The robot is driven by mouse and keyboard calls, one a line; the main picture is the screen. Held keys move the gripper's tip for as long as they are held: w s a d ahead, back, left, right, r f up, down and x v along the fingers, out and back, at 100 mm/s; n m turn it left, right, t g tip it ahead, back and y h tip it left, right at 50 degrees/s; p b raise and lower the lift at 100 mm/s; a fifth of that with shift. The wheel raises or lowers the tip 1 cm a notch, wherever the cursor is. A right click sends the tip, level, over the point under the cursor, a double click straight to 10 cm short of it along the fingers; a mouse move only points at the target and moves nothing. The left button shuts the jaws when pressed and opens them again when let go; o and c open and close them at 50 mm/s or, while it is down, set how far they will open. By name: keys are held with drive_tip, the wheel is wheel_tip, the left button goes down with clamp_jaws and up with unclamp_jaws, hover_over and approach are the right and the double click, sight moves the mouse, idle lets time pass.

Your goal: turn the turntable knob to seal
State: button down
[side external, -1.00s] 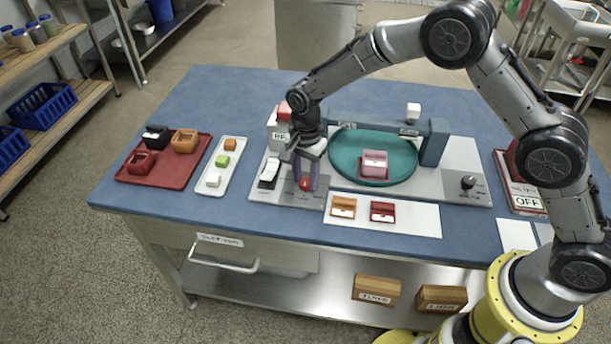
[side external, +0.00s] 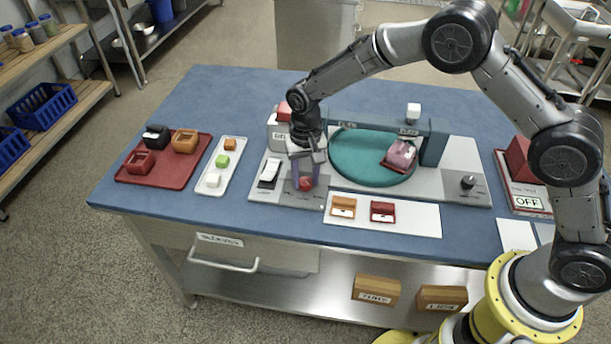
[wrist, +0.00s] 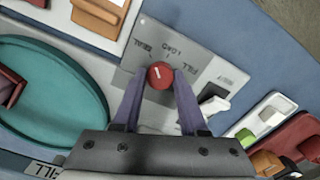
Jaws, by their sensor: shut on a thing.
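The red turntable knob (side external: 306,184) is on a grey panel at the front left of the machine; it also shows in the wrist view (wrist: 160,74). SEAL, LOAD and FILL are printed around it. Its white mark points roughly up in the wrist view; I cannot tell exactly which label it meets. My gripper (wrist: 158,84) has its purple fingers shut on the knob, one on each side; it comes from above in the side view (side external: 305,178). The teal turntable (side external: 350,158) carries a pink container (side external: 400,153) at its right, next to the bridge's right post.
A teal bridge (side external: 434,142) spans behind the turntable. A black-and-white rocker switch (side external: 269,173) is left of the knob. A dark knob (side external: 468,182) sits at the panel's right. A white tray (side external: 384,216) holds orange and red pieces in front. A red tray (side external: 190,176) stands left.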

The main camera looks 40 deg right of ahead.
sight(305, 181)
drive_tip(key=shift+n, duration=1.5)
drive_tip(key=shift+c, duration=2.2)
unclamp_jaws()
wheel_tip(305, 181, up, 14)
